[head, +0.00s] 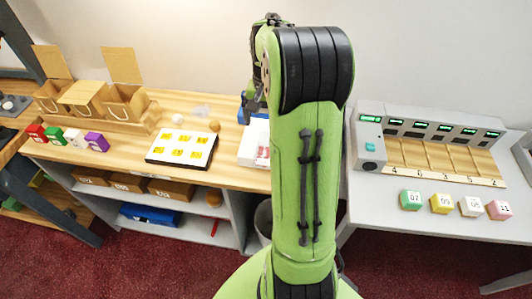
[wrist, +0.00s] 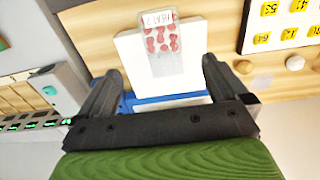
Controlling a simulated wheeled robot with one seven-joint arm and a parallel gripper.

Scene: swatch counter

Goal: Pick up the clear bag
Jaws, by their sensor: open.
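A clear bag (wrist: 161,48) with red round pieces inside and a printed white label lies on a white block (wrist: 128,46) in the wrist view. In the head view the bag (head: 262,157) shows only in part beside my arm, on the white block (head: 248,143). My gripper (wrist: 160,66) is open, with one finger on each side of the block's near part. Nothing is held between the fingers. In the head view my arm hides most of the gripper. A small translucent piece (head: 200,112) lies further left on the wooden counter.
A blue object (wrist: 170,103) lies beside the white block. A white board with yellow tiles (head: 182,149), two small balls and several coloured boxes stand on the wooden counter (head: 228,172). A grey sorting unit (head: 430,130) stands on the right table.

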